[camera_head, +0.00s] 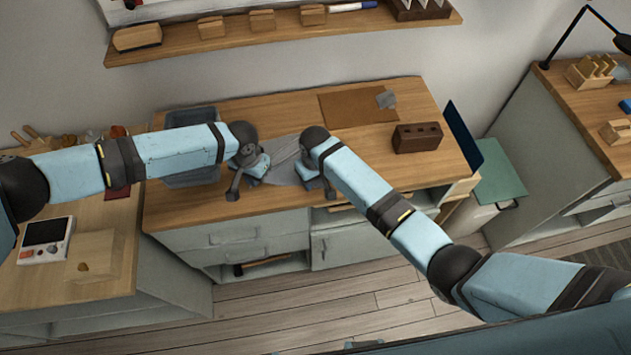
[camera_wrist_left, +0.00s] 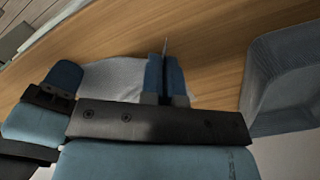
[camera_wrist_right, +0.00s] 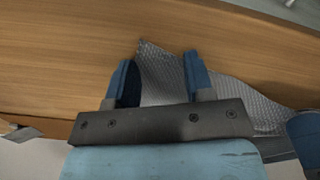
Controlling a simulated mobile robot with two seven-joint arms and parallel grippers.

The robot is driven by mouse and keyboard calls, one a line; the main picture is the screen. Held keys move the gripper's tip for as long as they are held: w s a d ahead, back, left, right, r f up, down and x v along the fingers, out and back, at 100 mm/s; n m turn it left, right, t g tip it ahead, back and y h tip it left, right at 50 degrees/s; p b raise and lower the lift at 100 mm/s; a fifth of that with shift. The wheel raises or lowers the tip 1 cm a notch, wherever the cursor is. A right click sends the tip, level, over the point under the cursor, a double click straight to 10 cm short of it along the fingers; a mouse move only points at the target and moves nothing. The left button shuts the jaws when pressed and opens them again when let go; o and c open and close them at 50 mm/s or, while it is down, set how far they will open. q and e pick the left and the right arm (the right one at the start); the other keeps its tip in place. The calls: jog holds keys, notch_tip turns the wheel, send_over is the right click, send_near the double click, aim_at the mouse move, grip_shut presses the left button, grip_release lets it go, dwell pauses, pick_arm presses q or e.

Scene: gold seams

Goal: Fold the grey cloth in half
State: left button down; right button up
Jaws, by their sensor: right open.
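The grey cloth (camera_head: 286,158) lies on the wooden workbench between my two grippers; both arms hide parts of it. My left gripper (camera_head: 246,184) is at its left side. In the left wrist view, its fingers (camera_wrist_left: 166,75) are close together with a thin sliver of cloth standing between them, and the cloth (camera_wrist_left: 112,78) spreads to the left. My right gripper (camera_head: 321,186) is at the cloth's right side, near the bench front. In the right wrist view, its fingers (camera_wrist_right: 158,78) are apart, with a corner of the cloth (camera_wrist_right: 240,98) between them, not gripped.
A grey-blue bin (camera_head: 193,115) stands left of the cloth, partly behind my left arm; it also shows in the left wrist view (camera_wrist_left: 285,70). A brown mat (camera_head: 345,105) and a dark block with holes (camera_head: 417,138) lie to the right. A shelf (camera_head: 280,40) hangs above.

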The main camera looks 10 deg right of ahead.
dwell(0.3)
jog(key=shift+s+f, duration=0.1)
grip_shut()
jog(key=shift+r, duration=2.55)
